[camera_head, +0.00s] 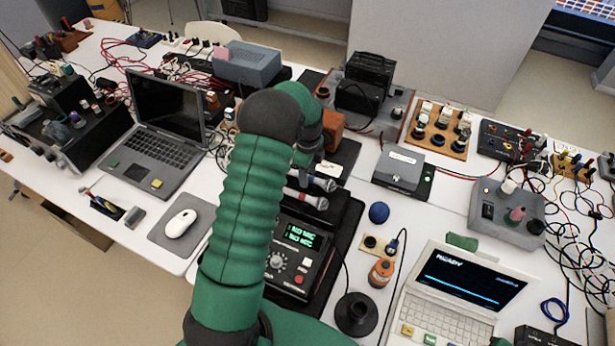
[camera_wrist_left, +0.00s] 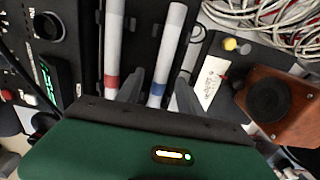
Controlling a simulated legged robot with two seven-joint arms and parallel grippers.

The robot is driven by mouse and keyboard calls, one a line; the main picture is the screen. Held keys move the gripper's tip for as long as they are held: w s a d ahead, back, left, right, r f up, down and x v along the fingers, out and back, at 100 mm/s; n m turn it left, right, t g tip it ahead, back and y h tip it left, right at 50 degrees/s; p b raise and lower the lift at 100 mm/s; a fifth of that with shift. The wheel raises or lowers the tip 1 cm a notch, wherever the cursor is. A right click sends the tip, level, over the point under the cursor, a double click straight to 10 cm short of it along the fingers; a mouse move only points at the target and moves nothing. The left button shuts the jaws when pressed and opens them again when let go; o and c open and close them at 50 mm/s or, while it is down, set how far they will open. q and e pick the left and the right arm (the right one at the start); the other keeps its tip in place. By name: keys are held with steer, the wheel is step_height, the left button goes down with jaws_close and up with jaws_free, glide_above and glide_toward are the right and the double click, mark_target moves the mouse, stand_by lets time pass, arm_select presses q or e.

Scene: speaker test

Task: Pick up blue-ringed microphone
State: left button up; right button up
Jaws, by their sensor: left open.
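The blue-ringed microphone (camera_wrist_left: 157,88) is a pale shaft with a blue band, lying in a dark holder in the wrist view. My left gripper (camera_wrist_left: 160,82) is open, with one dark finger on each side of this shaft; I cannot tell whether they touch it. A red-ringed microphone (camera_wrist_left: 112,80) lies to its left. Another pale shaft (camera_wrist_left: 189,55) lies to the right, partly covered by a finger. In the head view, microphones (camera_head: 309,199) show beside my green left arm, their ring colours unclear. The arm hides the gripper's fingers there. My right gripper is not in view.
A mixer with a green display (camera_head: 299,240) stands close to the microphones. An orange-brown speaker box (camera_wrist_left: 280,102) is at the right in the wrist view. A laptop (camera_head: 160,130), a mouse (camera_head: 181,223), a white laptop (camera_head: 455,290) and cables crowd the white table.

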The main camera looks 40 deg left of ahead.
arm_select(q)
steer(key=shift+w+d+f, duration=0.1)
steer(key=shift+d+f, duration=0.05)
steer(key=shift+d, duration=0.05)
steer(key=shift+a, duration=0.35)
steer(key=c, duration=0.8)
jaws_close()
steer(key=shift+d, duration=0.1)
